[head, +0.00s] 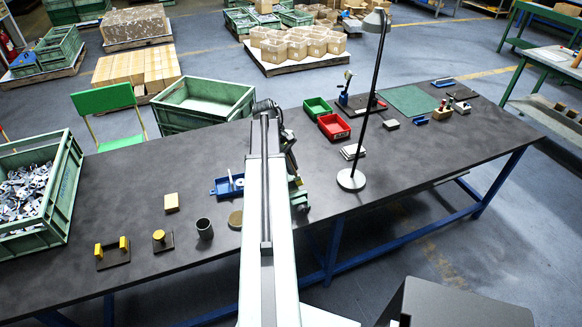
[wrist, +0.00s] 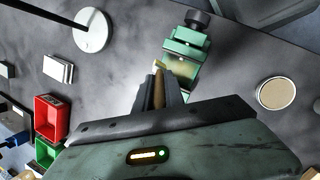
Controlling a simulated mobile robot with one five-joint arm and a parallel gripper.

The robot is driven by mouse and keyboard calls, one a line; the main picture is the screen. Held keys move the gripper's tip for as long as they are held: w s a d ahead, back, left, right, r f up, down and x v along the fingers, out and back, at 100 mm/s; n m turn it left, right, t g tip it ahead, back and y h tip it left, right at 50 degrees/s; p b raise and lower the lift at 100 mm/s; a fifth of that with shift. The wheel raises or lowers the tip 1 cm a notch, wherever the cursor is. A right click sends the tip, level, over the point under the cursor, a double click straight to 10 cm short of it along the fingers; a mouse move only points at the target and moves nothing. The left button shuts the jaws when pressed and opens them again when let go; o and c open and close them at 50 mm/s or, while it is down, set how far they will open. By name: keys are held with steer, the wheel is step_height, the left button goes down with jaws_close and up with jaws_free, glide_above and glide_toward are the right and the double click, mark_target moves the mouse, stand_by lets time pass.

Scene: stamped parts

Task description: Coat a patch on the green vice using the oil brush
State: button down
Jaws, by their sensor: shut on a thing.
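The green vice (wrist: 187,47) stands on the dark table, with a dark round knob at its far end in the wrist view. It also shows just right of my arm in the head view (head: 298,193). My gripper (wrist: 158,95) is shut on the oil brush (wrist: 159,88), whose brown shaft shows between the fingers. The brush's pale tip is beside the vice's near end; I cannot tell whether they touch. A yellowish area shows on the vice's near part. My arm hides most of the gripper in the head view.
A desk lamp (head: 351,179) stands to the right of the vice. A red bin (head: 334,126) and a green bin (head: 317,108) sit behind. A blue tray (head: 228,186), a dark cup (head: 204,229) and a round tan disc (wrist: 276,93) are left of my arm in the head view.

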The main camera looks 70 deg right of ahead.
steer(key=shift+r+p, duration=0.95)
steer(key=shift+r, duration=0.5)
step_height(320, 180, up, 3)
steer(key=p, duration=0.3)
steer(key=shift+r, duration=0.15)
